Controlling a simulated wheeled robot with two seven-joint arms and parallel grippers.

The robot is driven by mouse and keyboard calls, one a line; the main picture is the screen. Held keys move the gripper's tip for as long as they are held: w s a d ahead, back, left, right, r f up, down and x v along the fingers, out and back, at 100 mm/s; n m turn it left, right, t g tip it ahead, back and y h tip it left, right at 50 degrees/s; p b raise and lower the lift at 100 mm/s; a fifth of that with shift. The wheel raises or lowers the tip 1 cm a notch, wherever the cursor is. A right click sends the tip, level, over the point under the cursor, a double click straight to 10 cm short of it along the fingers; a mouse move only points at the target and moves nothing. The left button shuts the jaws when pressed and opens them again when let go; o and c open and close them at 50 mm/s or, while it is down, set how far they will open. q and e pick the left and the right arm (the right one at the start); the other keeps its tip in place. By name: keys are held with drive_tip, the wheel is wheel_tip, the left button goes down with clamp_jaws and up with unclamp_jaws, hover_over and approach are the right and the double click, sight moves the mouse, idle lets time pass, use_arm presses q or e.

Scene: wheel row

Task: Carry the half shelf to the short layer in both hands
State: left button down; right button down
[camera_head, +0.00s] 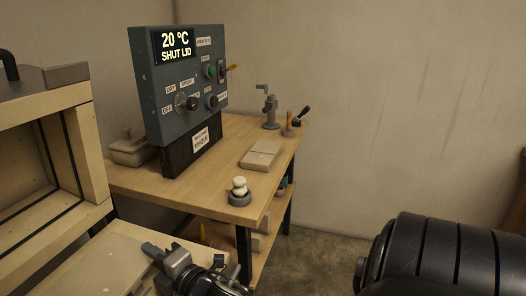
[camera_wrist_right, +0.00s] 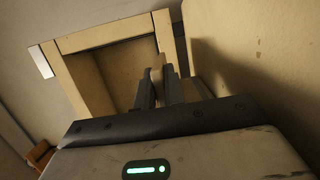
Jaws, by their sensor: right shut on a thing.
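A flat pale slab, which looks like the half shelf (camera_head: 105,268), lies across the lower left of the head view, partly cut off by the frame. My right gripper (camera_head: 158,256) is at its right-hand part. In the right wrist view my right gripper (camera_wrist_right: 160,88) is shut with a narrow beige edge between its fingers. A cream kiln-like box (camera_head: 88,150) with an open front stands at the left, and its frame also shows in the wrist view (camera_wrist_right: 100,36). I cannot make out a short layer inside. My left gripper is out of view.
A wooden table (camera_head: 205,190) stands beyond, with a control box (camera_head: 180,75) reading "20 °C SHUT LID", pale blocks (camera_head: 261,155), a small weight-like stand (camera_head: 240,193) and a grey clamp-like tool (camera_head: 270,110). Bare floor (camera_head: 310,262) lies right of the table.

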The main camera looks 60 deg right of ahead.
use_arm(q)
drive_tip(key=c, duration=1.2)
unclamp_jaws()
use_arm(e)
drive_tip(key=c, duration=1.4)
unclamp_jaws()
drive_tip(key=shift+a, duration=0.15)
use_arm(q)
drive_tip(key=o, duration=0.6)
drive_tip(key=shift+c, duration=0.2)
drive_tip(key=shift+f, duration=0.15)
use_arm(e)
drive_tip(key=o, duration=0.4)
drive_tip(key=shift+f, duration=0.2)
drive_tip(key=shift+c, duration=0.2)
drive_tip(key=shift+o, duration=1)
drive_tip(key=shift+r, duration=0.1)
